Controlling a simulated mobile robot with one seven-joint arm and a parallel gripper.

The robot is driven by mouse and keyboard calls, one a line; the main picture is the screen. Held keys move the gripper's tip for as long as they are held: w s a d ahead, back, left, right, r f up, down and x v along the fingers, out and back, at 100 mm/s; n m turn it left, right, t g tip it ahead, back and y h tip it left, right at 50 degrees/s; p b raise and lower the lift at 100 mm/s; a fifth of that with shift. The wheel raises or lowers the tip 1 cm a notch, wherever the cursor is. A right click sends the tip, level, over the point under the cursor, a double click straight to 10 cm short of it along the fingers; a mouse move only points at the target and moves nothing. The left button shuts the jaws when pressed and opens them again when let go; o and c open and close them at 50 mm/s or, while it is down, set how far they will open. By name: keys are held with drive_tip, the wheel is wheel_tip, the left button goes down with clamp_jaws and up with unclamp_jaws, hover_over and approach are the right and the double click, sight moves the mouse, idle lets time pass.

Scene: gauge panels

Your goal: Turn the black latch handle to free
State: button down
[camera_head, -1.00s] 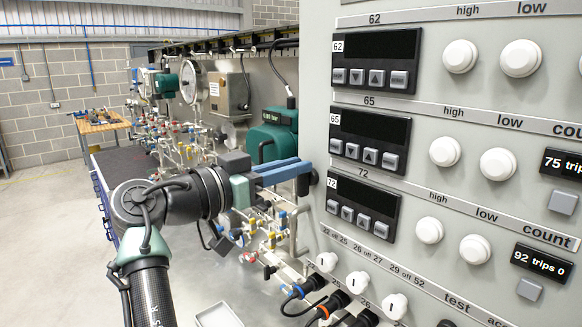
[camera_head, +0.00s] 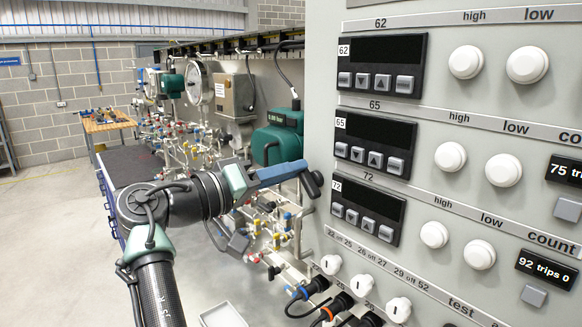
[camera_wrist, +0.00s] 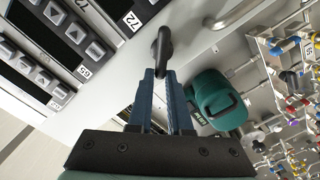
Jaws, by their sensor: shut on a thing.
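The black latch handle (camera_head: 312,184) is on the narrow side face of the grey panel cabinet, left of the display marked 72. In the wrist view the handle (camera_wrist: 163,46) stands just at the tips of my blue fingers, partly between them. My gripper (camera_head: 302,170) reaches in from the left and is shut on the handle; it also shows in the wrist view (camera_wrist: 160,76). In the head view the handle slants down to the right. The fingers hide part of it.
The grey panel front (camera_head: 450,110) with white knobs and displays fills the right. Behind the arm are a green gauge box (camera_head: 278,140) and pipework with several coloured valves. A light tray (camera_head: 222,315) is at the bottom. Open floor lies at left.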

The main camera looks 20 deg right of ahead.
drive_tip(key=shift+w+a+f+n+p, duration=0.15)
drive_tip(key=shift+f+n+p, duration=0.3)
drive_tip(key=shift+n, duration=1.05)
drive_tip(key=shift+w+d+f+n+p, duration=0.15)
drive_tip(key=shift+n+p, duration=0.55)
drive_tip(key=shift+n, duration=0.8)
drive_tip(key=shift+w+a+f+n+p, duration=0.1)
drive_tip(key=shift+f+n+p, duration=0.35)
drive_tip(key=shift+n, duration=1.05)
drive_tip(key=c, duration=0.8)
unclamp_jaws()
drive_tip(key=shift+c, duration=0.2)
